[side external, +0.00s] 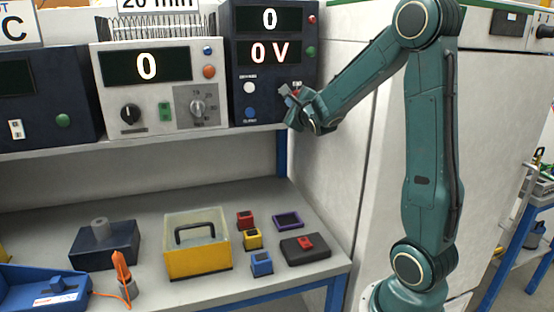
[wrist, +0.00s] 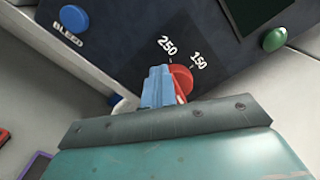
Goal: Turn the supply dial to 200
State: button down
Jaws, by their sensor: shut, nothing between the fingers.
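The supply (side external: 240,60) is a dark blue box at the right end of the upper shelf. Its displays read 0 and 0 V. Its red dial (wrist: 181,76) is low on the front panel, partly hidden behind my fingers. The marks 250 and 150 show beside it in the wrist view; the mark between them is not legible, and I cannot tell where the dial points. My gripper (side external: 291,98) is shut and empty, its tips at the dial; it also shows in the wrist view (wrist: 158,86). I cannot tell whether the tips touch the dial.
The supply has a blue BLEED button (wrist: 73,18), a white button (side external: 250,87), a green button (side external: 311,52) and a red button (side external: 311,19). A white unit (side external: 160,75) with knobs stands to its left. The lower bench holds a yellow box (side external: 197,262) and several small blocks.

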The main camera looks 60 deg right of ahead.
jog(key=shift+s+d+r, duration=0.2)
jog(key=shift+r, duration=0.2)
jog(key=shift+s+d+r, duration=0.15)
jog(key=shift+r, duration=0.25)
jog(key=shift+w+a+r, duration=0.15)
dwell(0.4)
jog(key=shift+w+a+r, duration=0.1)
jog(key=shift+a+r, duration=0.05)
jog(key=v, duration=0.6)
dwell(0.6)
